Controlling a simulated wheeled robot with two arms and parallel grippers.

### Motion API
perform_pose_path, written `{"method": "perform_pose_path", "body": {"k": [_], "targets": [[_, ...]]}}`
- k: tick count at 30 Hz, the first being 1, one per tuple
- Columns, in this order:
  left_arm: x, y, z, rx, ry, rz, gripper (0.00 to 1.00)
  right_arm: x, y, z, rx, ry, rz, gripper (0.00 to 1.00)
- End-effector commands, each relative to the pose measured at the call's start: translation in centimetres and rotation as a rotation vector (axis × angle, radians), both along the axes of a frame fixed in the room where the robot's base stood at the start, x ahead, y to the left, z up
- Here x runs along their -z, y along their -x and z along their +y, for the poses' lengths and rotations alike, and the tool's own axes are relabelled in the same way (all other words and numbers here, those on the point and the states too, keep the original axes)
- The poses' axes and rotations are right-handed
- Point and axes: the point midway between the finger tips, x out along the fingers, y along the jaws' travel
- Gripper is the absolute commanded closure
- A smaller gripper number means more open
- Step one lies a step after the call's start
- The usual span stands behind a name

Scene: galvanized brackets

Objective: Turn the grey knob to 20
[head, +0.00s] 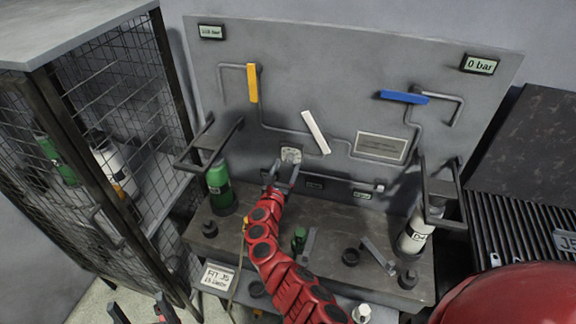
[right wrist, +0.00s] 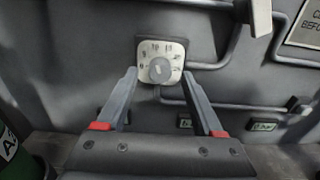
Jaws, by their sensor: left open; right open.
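The grey knob (right wrist: 159,70) sits in the middle of a pale square dial plate (right wrist: 147,48) on the grey wall panel. Numbers run in an arc over its top, too small to read surely, and I cannot tell where the knob points. In the head view the dial plate (head: 291,154) is just beyond my right gripper (head: 287,166). My right gripper is open and empty; in the right wrist view its fingers (right wrist: 160,83) reach up on either side below the knob, apparently not gripping it. My left gripper (head: 136,303) is open at the bottom left edge, far from the knob.
The panel (head: 340,60) carries pipes with yellow (head: 253,84), white (head: 316,132) and blue (head: 404,97) handles. Green (head: 220,186) and white (head: 413,236) cylinders stand on the bench (head: 330,235) in bracket frames. A wire cage (head: 110,100) is on the left. Small loose parts lie on the bench.

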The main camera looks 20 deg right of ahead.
Motion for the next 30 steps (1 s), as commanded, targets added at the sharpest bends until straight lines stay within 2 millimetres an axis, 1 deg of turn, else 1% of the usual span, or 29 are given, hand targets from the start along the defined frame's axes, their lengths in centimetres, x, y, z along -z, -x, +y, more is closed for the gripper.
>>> {"method": "perform_pose_path", "body": {"k": [1, 7, 18, 23, 27, 30], "targets": [[0.7, 0.0, 0.0, 0.000, 0.000, 0.000, 0.21, 0.4, -0.4, -0.4, 0.004, -0.004, 0.000, 0.31], [1.2, 0.0, 0.0, 0.000, 0.000, 0.000, 0.21, 0.1, -1.5, -1.0, 0.000, -0.002, 0.000, 0.31], [1.3, 0.0, 0.0, 0.000, 0.000, 0.000, 0.21, 0.1, -1.7, -1.1, -0.002, 0.000, 0.002, 0.31], [1.3, 0.0, 0.0, 0.000, 0.000, 0.000, 0.21, 0.1, -1.7, -1.1, -0.002, 0.000, 0.002, 0.60], [1.3, 0.0, 0.0, 0.000, 0.000, 0.000, 0.21, 0.1, -1.7, -1.1, -0.002, 0.000, 0.002, 0.85], [1.3, 0.0, 0.0, 0.000, 0.000, 0.000, 0.21, 0.1, -1.7, -1.1, -0.002, 0.000, 0.002, 1.00]]}}
